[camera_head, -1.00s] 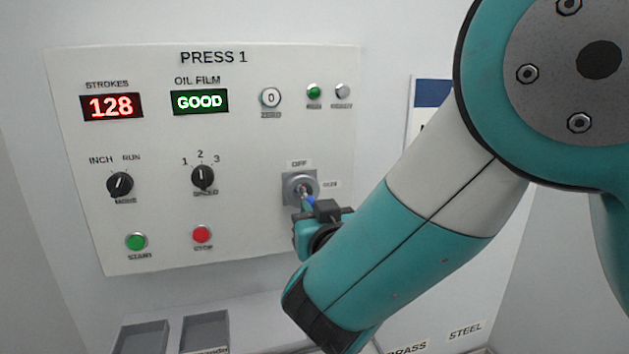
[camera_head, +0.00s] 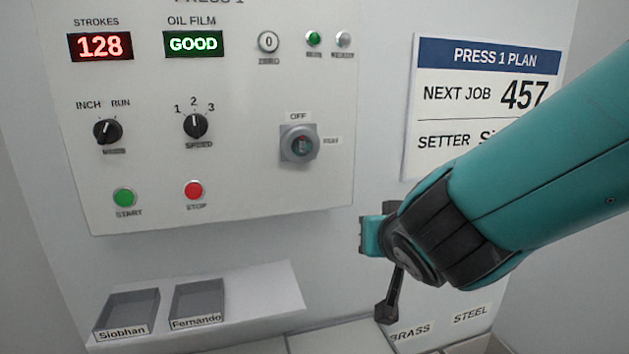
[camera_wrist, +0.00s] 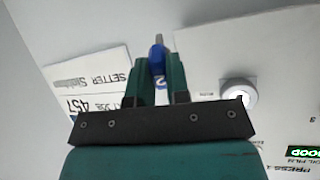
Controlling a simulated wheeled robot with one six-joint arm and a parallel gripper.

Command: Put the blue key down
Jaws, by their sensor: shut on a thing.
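The blue key (camera_wrist: 157,58) is pinched between the two green fingers of my gripper (camera_wrist: 158,78) in the wrist view, its grey shaft pointing away past the fingertips. In the head view my gripper (camera_head: 371,235) is below and right of the key switch (camera_head: 299,145), clear of the panel; the key is hidden there. The switch has no key in it. Two grey trays sit on a pale shelf at the lower left: one labelled Siobhan (camera_head: 112,328) and one labelled Fernando (camera_head: 197,322). Both look empty.
The PRESS 1 panel (camera_head: 240,190) carries knobs and buttons, with a STROKES display of 128 and OIL FILM GOOD. The plan sign (camera_head: 430,60) hangs at the right; its setter name is partly covered. The shelf (camera_head: 265,290) is bare right of the trays. BRASS and STEEL labels show lower right.

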